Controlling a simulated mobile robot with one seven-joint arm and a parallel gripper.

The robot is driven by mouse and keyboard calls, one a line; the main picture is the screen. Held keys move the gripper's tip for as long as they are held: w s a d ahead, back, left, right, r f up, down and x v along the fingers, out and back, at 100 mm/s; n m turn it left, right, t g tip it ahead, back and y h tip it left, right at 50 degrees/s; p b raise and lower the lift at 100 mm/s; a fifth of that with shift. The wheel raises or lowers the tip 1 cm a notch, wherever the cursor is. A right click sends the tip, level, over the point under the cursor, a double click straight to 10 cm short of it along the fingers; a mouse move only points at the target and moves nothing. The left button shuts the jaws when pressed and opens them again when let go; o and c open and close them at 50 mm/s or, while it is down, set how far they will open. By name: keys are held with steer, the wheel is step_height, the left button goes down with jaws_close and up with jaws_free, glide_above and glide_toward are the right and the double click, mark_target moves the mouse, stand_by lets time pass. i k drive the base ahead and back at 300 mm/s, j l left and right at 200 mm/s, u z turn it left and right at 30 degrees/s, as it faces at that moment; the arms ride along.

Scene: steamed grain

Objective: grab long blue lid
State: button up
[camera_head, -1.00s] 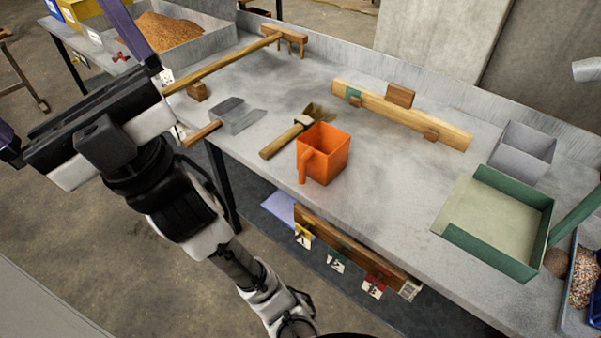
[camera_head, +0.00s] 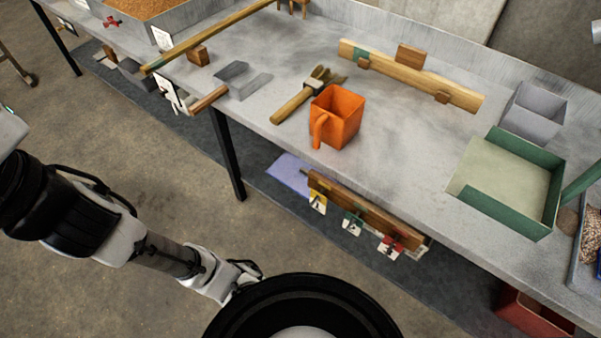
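I see no long blue lid that I can be sure of. A flat lavender-blue piece (camera_head: 289,173) shows below the front edge of the table, partly hidden by the tabletop and a wooden rail; I cannot tell whether it is the lid. A small bit of blue (camera_head: 598,264) shows at the far right edge, cut off by the frame. My gripper is out of view past the left edge; only links of my arm show at the lower left, over the floor.
On the grey table (camera_head: 400,150) are an orange cup (camera_head: 336,118), a wooden-handled brush (camera_head: 296,102), a grey scoop (camera_head: 240,80), a pegged wooden bar (camera_head: 405,72), a grey bin (camera_head: 533,112) and a green-sided tray (camera_head: 505,205). A tagged wooden rail (camera_head: 365,210) hangs below the front edge.

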mark_target(288, 169)
steer(key=j+z, duration=0.1)
steer(key=z, duration=0.15)
steer(key=j+z, duration=0.1)
steer(key=z, duration=0.2)
steer(key=j+z, duration=0.15)
steer(key=j, duration=0.2)
steer(key=k+j+z, duration=0.15)
steer(key=j, duration=0.15)
steer(key=j+z, duration=0.15)
steer(key=j, duration=0.15)
steer(key=k+j, duration=0.15)
steer(key=j, duration=0.25)
steer(key=k+j+z, duration=0.1)
steer(key=j, duration=0.3)
steer(key=k+j, duration=0.2)
steer(key=j, duration=0.2)
steer(key=k+j, duration=0.15)
steer(key=j, duration=0.25)
steer(key=k+j+z, duration=0.1)
steer(key=j, duration=0.25)
steer(key=i+j, duration=0.1)
steer(key=i, duration=1.8)
